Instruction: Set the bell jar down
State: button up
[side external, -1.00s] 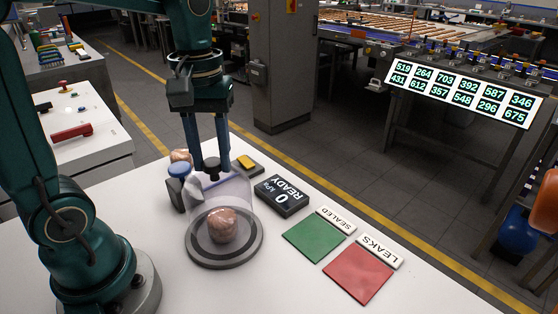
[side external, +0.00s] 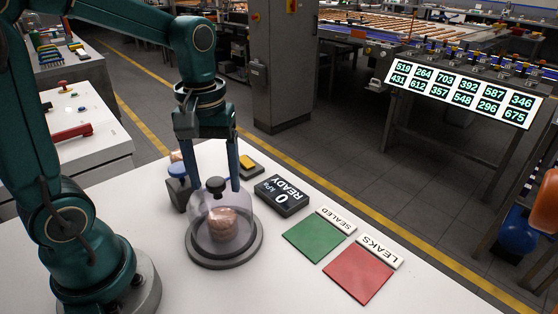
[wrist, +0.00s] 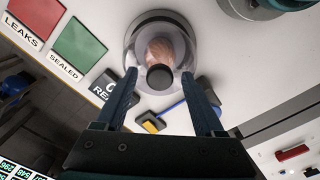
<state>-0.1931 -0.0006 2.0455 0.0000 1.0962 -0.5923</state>
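The bell jar (side external: 203,226) is a clear dome with a black knob (side external: 215,184) on top. It stands upright on the round grey base plate (side external: 247,252). A pinkish-brown packet (side external: 222,222) is under the dome. My gripper (side external: 211,188) is open above the jar, its fingers apart on either side of the knob and not closed on it. In the wrist view the knob (wrist: 160,77) shows between the open fingertips, with the packet (wrist: 160,48) seen through the dome.
A black display reading 0 kPa READY (side external: 282,196) lies right of the base plate. Green (side external: 313,240) and red (side external: 358,273) mats with SEALED and LEAKS labels are further right. A yellow-topped block (side external: 248,163) and a dark, blue-topped device (side external: 178,185) stand behind the jar.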

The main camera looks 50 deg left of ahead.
jog(key=shift+r, duration=0.15)
notch_tip(320, 180, up, 12)
jog(key=s+d+f+m+t, duration=0.4)
jog(key=s+f+m+t, duration=0.1)
jog(key=f+m, duration=0.3)
jog(key=shift+f+m+t, duration=0.3)
jog(key=shift+m, duration=0.2)
jog(key=shift+s, duration=0.1)
dwell(1.2)
